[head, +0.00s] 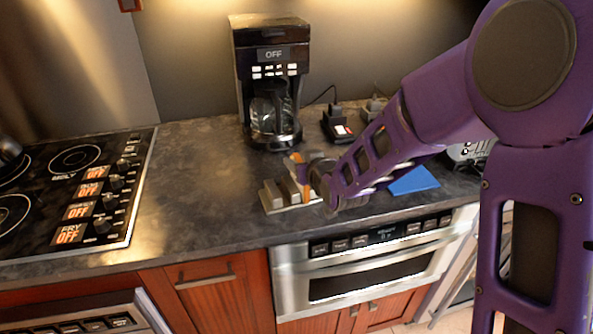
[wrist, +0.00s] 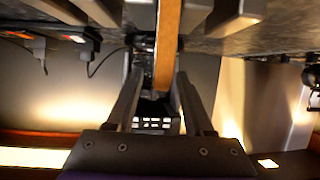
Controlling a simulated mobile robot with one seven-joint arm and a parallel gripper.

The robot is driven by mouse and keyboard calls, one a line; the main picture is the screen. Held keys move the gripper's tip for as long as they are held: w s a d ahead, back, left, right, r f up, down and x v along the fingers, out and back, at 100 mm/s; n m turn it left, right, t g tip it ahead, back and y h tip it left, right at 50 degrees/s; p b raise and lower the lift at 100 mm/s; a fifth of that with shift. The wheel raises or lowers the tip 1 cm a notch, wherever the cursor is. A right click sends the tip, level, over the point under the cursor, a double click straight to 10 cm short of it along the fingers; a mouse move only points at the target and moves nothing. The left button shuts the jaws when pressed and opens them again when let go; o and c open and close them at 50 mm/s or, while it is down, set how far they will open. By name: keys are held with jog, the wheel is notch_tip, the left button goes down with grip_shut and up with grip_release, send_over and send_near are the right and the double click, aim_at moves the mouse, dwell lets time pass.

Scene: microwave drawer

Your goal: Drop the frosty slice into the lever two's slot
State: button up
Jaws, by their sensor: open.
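A brown slice (head: 306,194) stands on edge in a grey rack (head: 272,197) on the counter; whether it is frosty cannot be told. My gripper (head: 304,178) is at the rack, open, with its fingers around the slice. In the wrist view the slice's brown edge (wrist: 167,45) runs between the two open fingers (wrist: 158,85); contact is not clear. The rack's grey dividers (wrist: 196,14) show at the top of that view. A metallic appliance (head: 466,152), possibly the toaster, is mostly hidden behind my arm. No slots or levers can be made out.
A coffee maker (head: 270,80) stands behind the rack. A small black device (head: 338,126) and cords are to its right. A blue flat piece (head: 413,181) lies right of the gripper. A cooktop (head: 75,190) is at left. The counter between cooktop and rack is clear.

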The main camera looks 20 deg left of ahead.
jog(key=shift+w+a+f, duration=0.1)
jog(key=shift+w, duration=0.05)
jog(key=shift+c, duration=0.3)
grip_shut()
